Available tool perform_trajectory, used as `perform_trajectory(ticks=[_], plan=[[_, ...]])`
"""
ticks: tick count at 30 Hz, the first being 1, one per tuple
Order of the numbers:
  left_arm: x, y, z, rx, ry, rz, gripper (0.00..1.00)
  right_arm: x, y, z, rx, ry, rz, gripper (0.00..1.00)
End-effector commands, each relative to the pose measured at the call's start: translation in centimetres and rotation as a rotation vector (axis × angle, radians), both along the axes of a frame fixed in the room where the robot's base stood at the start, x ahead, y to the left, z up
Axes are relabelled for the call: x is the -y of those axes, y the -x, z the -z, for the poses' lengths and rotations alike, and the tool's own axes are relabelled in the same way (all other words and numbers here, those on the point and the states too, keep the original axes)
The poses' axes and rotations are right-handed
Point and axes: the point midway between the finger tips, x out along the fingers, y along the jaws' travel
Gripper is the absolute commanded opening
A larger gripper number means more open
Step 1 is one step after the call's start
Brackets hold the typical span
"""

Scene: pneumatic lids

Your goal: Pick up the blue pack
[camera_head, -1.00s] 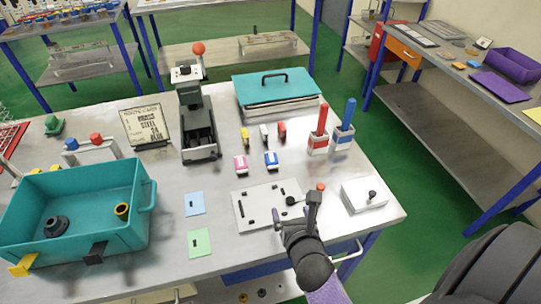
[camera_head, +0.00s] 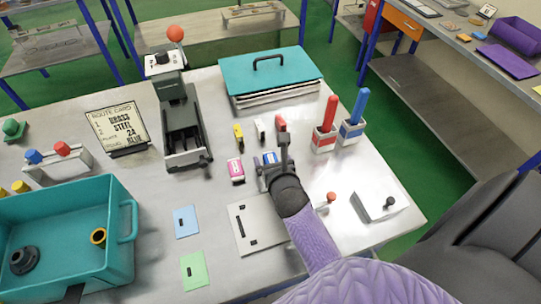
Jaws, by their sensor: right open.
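The blue pack (camera_head: 270,158) is a small blue-and-white block on the grey table in the middle of the view. My right gripper (camera_head: 274,168) is over its near side, with the jaws open. The gripper covers much of the pack, and I cannot tell whether the fingers touch it or stand around it. My left gripper is not in view.
A pink pack (camera_head: 236,170) lies just left of the blue one. Yellow, white and red small items (camera_head: 281,124) stand behind. Red and blue handled holders (camera_head: 325,138) are at right. A flat grey plate (camera_head: 243,236) lies in front, partly under my arm.

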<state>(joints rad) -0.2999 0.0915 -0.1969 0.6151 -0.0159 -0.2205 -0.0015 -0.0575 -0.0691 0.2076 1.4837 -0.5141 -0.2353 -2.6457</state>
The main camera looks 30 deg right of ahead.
Motion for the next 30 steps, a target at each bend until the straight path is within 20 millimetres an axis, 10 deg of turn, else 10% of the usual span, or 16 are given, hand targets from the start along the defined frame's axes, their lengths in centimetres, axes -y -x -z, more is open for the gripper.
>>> perform_trajectory(ticks=[10, 23, 30], plan=[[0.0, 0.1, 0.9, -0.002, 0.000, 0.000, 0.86, 0.6, -1.8, 0.8, -0.001, 0.001, 0.000, 0.91], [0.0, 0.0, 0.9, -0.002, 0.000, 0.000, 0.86, 0.6, -1.8, 0.8, -0.001, 0.001, 0.000, 0.02], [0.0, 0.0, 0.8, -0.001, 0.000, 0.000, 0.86, 0.6, -1.8, 0.7, 0.000, 0.001, 0.000, 0.00]])
